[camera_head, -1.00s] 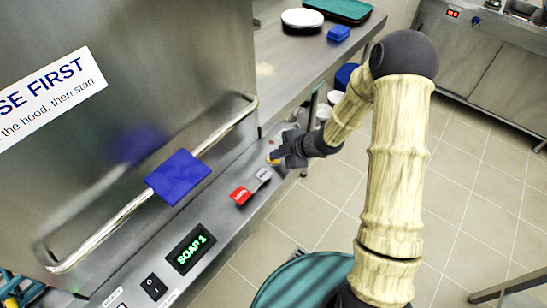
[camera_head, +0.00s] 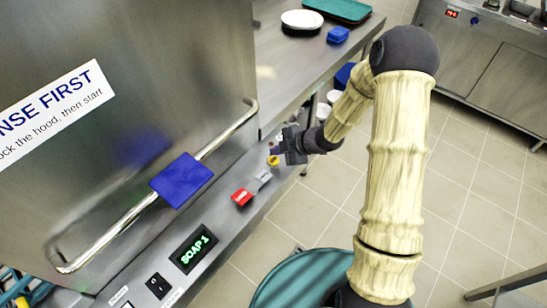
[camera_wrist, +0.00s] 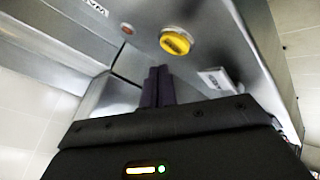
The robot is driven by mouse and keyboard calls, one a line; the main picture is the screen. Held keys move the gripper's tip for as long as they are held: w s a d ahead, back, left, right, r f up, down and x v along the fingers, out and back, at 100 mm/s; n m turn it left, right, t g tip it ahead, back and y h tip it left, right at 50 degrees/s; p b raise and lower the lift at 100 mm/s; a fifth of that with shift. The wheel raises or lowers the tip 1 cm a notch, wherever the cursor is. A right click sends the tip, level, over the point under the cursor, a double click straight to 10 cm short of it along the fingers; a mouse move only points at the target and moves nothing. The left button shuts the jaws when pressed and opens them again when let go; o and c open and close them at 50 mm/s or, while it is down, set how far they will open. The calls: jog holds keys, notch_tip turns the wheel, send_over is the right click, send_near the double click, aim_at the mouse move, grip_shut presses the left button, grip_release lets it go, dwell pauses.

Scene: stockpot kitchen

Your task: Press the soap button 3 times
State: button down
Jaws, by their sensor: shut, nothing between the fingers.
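A round yellow button (camera_head: 273,160) sits on the steel machine's front panel; it also shows in the wrist view (camera_wrist: 175,41). A small grey-white label (camera_head: 264,176) is beside it, too blurred to read here. My gripper (camera_head: 277,148) is shut and empty, close to the yellow button. In the wrist view, the shut fingertips (camera_wrist: 158,70) lie below and slightly left of the button, with a visible gap in the picture. The green display (camera_head: 193,249) on the panel reads "SOAP 1".
A counter (camera_head: 290,70) lies behind. Tiled floor is open to the right.

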aim_at(277, 160)
jog(key=shift+r+p, duration=1.6)
jog(key=shift+r, duration=0.45)
jog(key=shift+d, duration=0.1)
dwell(0.9)
